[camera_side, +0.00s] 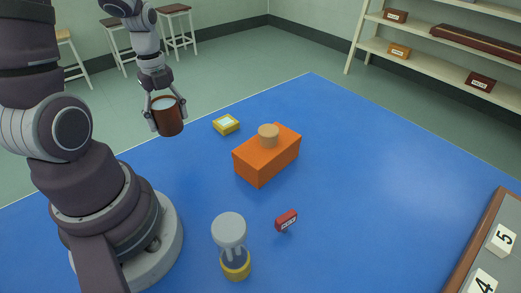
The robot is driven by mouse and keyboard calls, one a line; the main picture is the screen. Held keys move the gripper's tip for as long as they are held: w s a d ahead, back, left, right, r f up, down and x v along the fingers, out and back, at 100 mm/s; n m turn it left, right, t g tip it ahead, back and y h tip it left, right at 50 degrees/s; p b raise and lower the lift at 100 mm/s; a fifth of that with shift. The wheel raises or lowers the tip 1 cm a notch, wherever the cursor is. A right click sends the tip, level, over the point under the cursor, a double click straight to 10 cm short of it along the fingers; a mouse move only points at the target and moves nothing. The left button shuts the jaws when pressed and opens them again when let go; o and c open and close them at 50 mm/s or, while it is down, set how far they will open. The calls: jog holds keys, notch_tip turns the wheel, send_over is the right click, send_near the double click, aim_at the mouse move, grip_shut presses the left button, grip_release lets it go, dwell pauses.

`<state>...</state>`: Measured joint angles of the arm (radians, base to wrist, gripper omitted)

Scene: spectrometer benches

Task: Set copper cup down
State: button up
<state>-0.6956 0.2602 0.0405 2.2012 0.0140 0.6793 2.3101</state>
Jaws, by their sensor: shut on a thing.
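The copper cup (168,121) is a brown-red cylinder with a pale, whitish top or content. My gripper (166,110) is shut on it, with a finger on each side of the cup. The cup looks upright and appears held above the far left part of the blue table (400,170). The exact gap between cup and table cannot be told from this single view.
A yellow box (227,124) and an orange block (267,160) with a tan cylinder (268,136) on top stand right of the cup. A numbered rack (490,250) is at right. The table's right-centre is clear.

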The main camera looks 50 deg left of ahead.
notch_tip(320, 180, up, 8)
jog(key=shift+f, duration=0.25)
jog(key=w+d+m, duration=0.3)
jog(key=w, duration=0.4)
jog(key=m, duration=1.3)
send_over(331, 208)
notch_tip(331, 208, down, 15)
jog(key=shift+f, duration=0.1)
jog(key=shift+f, duration=0.15)
